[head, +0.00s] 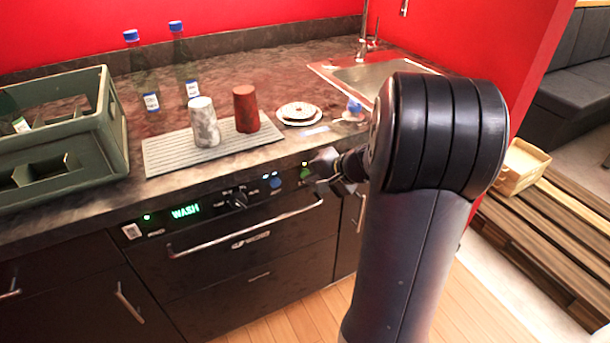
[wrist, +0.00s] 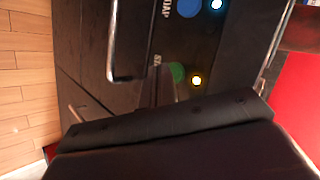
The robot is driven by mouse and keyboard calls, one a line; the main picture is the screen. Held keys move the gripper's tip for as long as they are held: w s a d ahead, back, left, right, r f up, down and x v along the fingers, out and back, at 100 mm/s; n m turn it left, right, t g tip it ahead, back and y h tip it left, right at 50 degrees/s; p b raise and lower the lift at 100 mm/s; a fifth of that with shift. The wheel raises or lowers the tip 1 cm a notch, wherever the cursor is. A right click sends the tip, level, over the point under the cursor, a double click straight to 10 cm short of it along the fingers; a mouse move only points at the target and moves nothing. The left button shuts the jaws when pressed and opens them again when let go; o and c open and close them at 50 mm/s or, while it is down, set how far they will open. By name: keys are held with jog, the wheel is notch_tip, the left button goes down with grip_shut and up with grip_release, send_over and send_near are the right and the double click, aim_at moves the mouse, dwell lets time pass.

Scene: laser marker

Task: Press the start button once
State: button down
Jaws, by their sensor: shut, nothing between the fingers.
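The green start button (head: 304,173) is at the right end of the dishwasher's front panel, with a small lit yellowish lamp beside it. In the wrist view the green button (wrist: 177,72) is partly covered by my gripper, and its lamp (wrist: 196,80) glows yellow. My gripper (head: 322,167) is shut and empty, just right of the button and close to the panel. I cannot tell whether its tip touches the button. A green display (head: 185,211) reads WASH.
Left of the green button are a blue button (head: 275,182) with a lit lamp and a black knob (head: 237,200). A long handle (head: 245,232) sticks out below the panel.

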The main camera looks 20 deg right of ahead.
jog(key=shift+s, duration=0.35)
jog(key=s+b, duration=0.1)
jog(key=s, duration=0.4)
jog(key=shift+d+b, duration=0.1)
jog(key=shift+b, duration=0.3)
dwell(0.4)
jog(key=shift+s+p, duration=0.65)
jog(key=shift+s, duration=1.25)
